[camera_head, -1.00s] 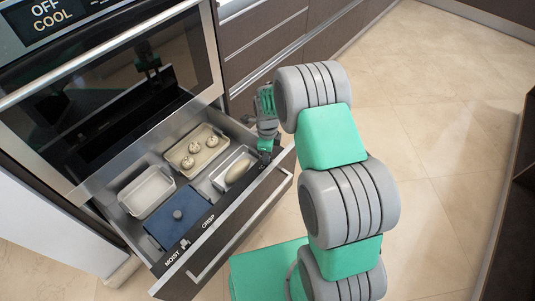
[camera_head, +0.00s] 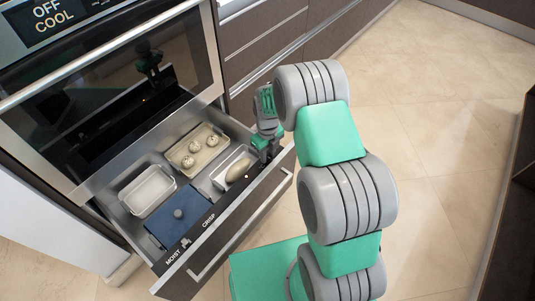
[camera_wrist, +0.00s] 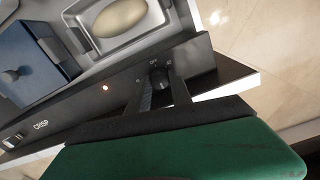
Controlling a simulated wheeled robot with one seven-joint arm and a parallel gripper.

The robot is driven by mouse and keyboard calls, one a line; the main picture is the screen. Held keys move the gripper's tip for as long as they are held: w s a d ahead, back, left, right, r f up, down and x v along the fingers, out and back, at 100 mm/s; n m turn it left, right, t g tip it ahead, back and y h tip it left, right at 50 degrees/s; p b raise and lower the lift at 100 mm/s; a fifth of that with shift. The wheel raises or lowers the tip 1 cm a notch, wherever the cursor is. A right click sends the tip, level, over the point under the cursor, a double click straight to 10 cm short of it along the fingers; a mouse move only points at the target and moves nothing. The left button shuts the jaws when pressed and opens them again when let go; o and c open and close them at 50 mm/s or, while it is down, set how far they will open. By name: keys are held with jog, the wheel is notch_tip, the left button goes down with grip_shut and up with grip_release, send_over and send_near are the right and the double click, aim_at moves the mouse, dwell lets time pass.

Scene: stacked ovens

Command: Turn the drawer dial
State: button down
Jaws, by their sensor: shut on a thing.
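The drawer dial (camera_wrist: 160,79) is a small dark knob on the top edge of the open drawer's front panel, near its right end, with small white marks around it. My gripper (camera_wrist: 159,88) reaches over the panel from the front, with one finger on each side of the dial, shut on it. In the head view my gripper (camera_head: 262,152) is at the right end of the drawer front (camera_head: 240,228) and hides the dial.
The drawer holds an empty tray (camera_head: 148,190), a tray of several round speckled items (camera_head: 197,150), a smaller tray with an oval item (camera_head: 238,170), and a blue lidded box (camera_head: 180,217). A slider (camera_head: 186,243) sits between MOIST and CRISP. The oven door (camera_head: 110,85) above is shut.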

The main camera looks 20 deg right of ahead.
aim_at(268, 156)
dwell(0.4)
jog(key=c, duration=1.1)
grip_release()
jog(key=shift+c, duration=0.2)
notch_tip(268, 156, up, 8)
jog(key=shift+f+p, duration=0.1)
jog(key=shift+p, duration=0.65)
jog(key=s+r+n+t+p, duration=0.1)
jog(key=s+r+n+p, duration=0.35)
jog(key=r+n, duration=0.6)
jog(key=s+r+n+t+p, duration=0.1)
jog(key=s+r+n+p, duration=0.35)
jog(key=r, duration=1.15)
jog(key=s+a+r+n+t+p, duration=0.1)
jog(key=s+r+n+p, duration=0.7)
jog(key=n, duration=0.8)
jog(key=s+v, duration=0.1)
jog(key=v, duration=0.3)
jog(key=shift+r+p, duration=0.25)
jog(key=shift+p, duration=0.05)
